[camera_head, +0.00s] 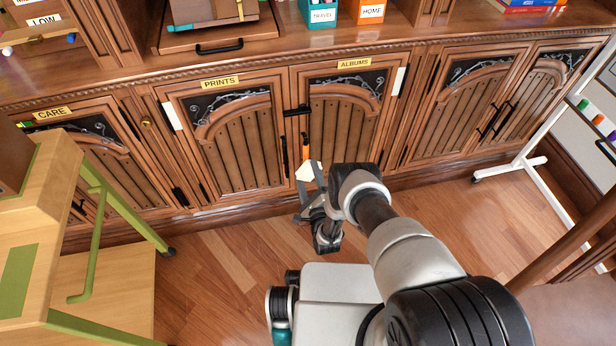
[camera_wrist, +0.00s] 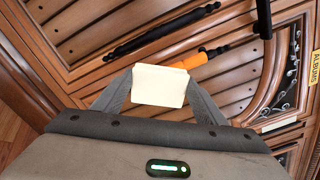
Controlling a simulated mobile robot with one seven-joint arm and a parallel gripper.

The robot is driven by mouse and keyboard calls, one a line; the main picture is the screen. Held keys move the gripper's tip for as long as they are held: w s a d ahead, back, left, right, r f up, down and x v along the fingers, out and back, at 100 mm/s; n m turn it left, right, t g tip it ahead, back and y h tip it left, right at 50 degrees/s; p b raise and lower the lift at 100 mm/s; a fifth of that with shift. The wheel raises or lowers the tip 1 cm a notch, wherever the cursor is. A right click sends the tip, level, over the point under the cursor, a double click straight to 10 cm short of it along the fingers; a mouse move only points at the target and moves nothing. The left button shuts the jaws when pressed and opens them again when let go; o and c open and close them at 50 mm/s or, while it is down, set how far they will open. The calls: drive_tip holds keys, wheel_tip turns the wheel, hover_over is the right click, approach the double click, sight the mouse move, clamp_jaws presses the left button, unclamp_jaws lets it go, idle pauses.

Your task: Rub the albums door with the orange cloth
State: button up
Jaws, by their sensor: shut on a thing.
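The albums door (camera_head: 345,130) is the dark wooden arched panel under the gold "ALBUMS" label (camera_head: 354,63), and it looks shut. My gripper (camera_head: 311,186) is low in front of its left edge, shut on a cream block (camera_wrist: 160,86). The block also shows in the head view (camera_head: 308,172). A small orange piece (camera_wrist: 188,62) lies just beyond the block, in line with the door's black handle; it also shows in the head view (camera_head: 306,151). I cannot tell whether it joins the block or the handle. No other orange cloth shows.
The prints door (camera_head: 232,140) and its black handle (camera_head: 283,157) are just left. A wooden stand with green rails (camera_head: 92,185) is at the left. A white wheeled frame (camera_head: 530,162) is at the right. Floor between them and my base is clear.

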sight(307, 170)
drive_tip(key=r+p, duration=0.1)
drive_tip(key=r, duration=0.2)
drive_tip(key=r+p, duration=0.2)
drive_tip(key=r, duration=0.1)
drive_tip(key=w+r+p, duration=0.1)
drive_tip(key=r, duration=0.2)
drive_tip(key=shift+w+a+p, duration=0.1)
drive_tip(key=shift+a+p, duration=0.1)
drive_tip(key=shift+p, duration=0.2)
drive_tip(key=f+b, duration=0.4)
drive_tip(key=b, duration=0.1)
drive_tip(key=f+b, duration=0.2)
drive_tip(key=shift+w+a+f, duration=0.1)
drive_tip(key=shift+w+f, duration=0.05)
drive_tip(key=shift+w, duration=0.15)
drive_tip(key=shift+w+f, duration=0.15)
drive_tip(key=shift+f, duration=1.25)
drive_tip(key=shift+a+f, duration=0.1)
drive_tip(key=shift+f, duration=1.1)
drive_tip(key=shift+c, duration=0.3)
drive_tip(key=shift+f, duration=0.4)
